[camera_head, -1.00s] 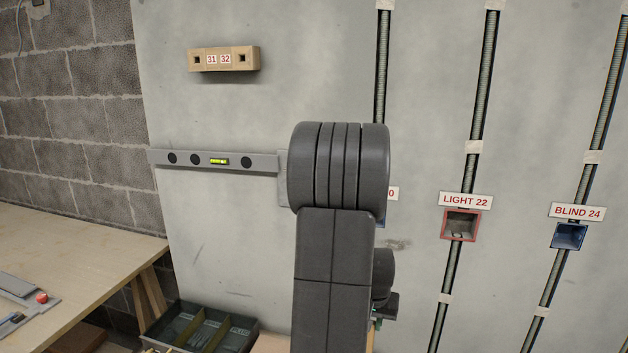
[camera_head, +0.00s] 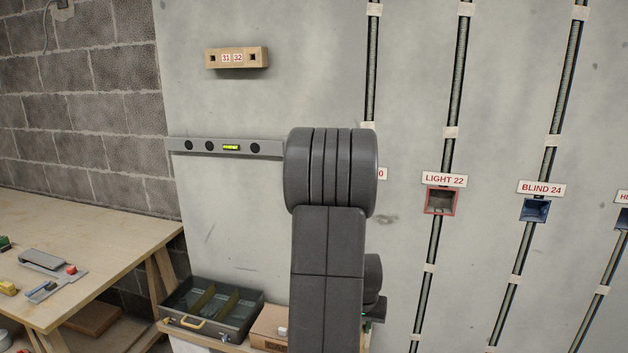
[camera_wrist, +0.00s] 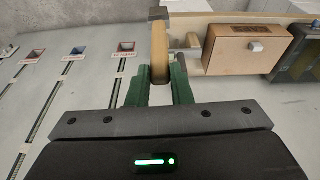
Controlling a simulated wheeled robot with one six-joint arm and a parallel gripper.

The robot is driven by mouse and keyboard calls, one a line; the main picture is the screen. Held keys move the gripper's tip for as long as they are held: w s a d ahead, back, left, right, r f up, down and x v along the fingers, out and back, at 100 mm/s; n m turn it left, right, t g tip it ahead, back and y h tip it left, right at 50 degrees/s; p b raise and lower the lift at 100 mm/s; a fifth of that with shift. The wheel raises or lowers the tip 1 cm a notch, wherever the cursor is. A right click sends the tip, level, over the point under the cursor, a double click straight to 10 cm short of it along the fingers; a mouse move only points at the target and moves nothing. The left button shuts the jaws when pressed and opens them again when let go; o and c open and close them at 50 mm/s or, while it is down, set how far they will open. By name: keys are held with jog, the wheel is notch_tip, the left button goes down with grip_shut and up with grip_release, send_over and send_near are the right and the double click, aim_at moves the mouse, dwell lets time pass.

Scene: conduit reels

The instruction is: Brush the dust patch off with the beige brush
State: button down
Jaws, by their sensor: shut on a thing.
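In the wrist view my gripper (camera_wrist: 158,85) has its green fingers shut on the beige brush (camera_wrist: 159,48). The brush's handle lies between the fingers and its dark end points to the top of the picture. In the head view my arm hides the brush and most of the gripper. A faint brownish smudge, which looks like the dust patch (camera_head: 385,219), is on the grey wall just right of my arm and left of the LIGHT 22 box. The brush is not seen touching it.
The red LIGHT 22 box (camera_head: 440,202) and blue BLIND 24 box (camera_head: 534,210) sit on vertical conduits. A spirit level (camera_head: 225,148) is on the wall. Below are an open toolbox (camera_head: 254,319) and a cardboard box (camera_head: 270,328). A workbench (camera_head: 110,250) stands left.

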jog(key=w+a+f+n+b, duration=0.1)
jog(key=w+a+f+n, duration=0.1)
jog(key=a+f, duration=0.9)
jog(key=shift+a+f+n+y, duration=0.3)
jog(key=shift+a+f+y, duration=0.1)
jog(key=shift+a, duration=0.05)
